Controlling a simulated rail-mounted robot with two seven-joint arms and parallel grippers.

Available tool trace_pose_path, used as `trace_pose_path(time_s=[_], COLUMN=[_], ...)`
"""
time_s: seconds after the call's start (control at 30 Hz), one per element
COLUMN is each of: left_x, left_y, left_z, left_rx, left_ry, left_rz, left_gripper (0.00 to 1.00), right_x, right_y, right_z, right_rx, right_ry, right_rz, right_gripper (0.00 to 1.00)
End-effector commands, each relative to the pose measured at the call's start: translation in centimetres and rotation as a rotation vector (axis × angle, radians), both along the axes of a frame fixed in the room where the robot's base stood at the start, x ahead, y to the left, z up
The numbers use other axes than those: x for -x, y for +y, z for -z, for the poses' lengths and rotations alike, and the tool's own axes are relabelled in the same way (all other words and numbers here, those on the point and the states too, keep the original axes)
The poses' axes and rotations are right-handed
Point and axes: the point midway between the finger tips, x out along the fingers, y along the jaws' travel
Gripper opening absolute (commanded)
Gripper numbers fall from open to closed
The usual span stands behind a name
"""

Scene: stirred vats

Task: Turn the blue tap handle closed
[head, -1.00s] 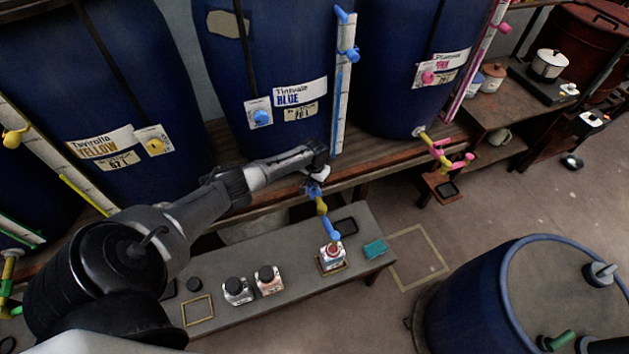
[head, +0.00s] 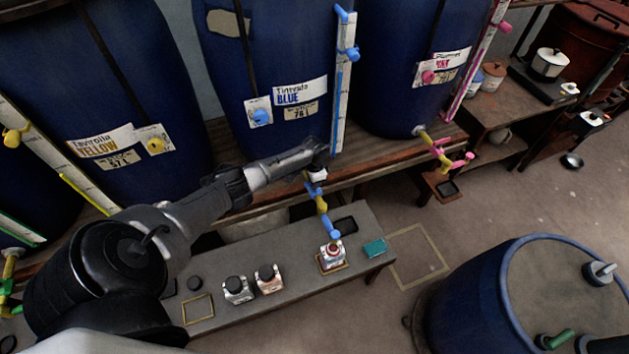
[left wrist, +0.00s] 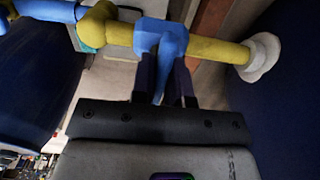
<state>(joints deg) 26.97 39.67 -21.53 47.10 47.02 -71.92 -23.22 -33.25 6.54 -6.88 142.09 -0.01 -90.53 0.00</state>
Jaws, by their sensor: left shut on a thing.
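The blue tap handle (left wrist: 161,40) sits on the yellow tap pipe (left wrist: 210,50) in the left wrist view. My left gripper (left wrist: 163,68) is shut on the handle, with its dark fingers on either side. In the head view, my left gripper (head: 316,180) is at the tap below the blue vat (head: 275,75), partly hiding the handle. The yellow pipe leads down to a blue spout (head: 328,226). My right gripper is not in view.
A yellow-labelled vat (head: 110,70) and a pink-labelled vat (head: 410,60) flank the blue one. A blue drum (head: 480,300) stands right.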

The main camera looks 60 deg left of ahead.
Motion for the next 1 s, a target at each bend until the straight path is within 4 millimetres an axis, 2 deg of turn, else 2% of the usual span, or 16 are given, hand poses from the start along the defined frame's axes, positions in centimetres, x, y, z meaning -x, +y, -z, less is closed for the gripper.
trace_pose_path(time_s=[0.5,0.53,0.8,1.0], left_x=[-0.09,-0.08,-0.05,-0.03], left_y=[-0.03,-0.03,-0.02,0.00], left_z=[-0.10,-0.10,-0.06,-0.05], left_rx=[0.001,0.001,0.000,0.000], left_ry=[-0.002,-0.002,-0.001,-0.001], left_rz=[0.018,0.018,0.017,0.017], left_gripper=[0.00,0.16,0.41,0.41], right_x=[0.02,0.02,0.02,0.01], right_y=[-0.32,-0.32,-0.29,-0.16], right_z=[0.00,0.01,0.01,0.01], right_rx=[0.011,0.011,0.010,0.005], right_ry=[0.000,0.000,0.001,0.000], right_rz=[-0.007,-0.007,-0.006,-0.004], right_gripper=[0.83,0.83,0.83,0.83])
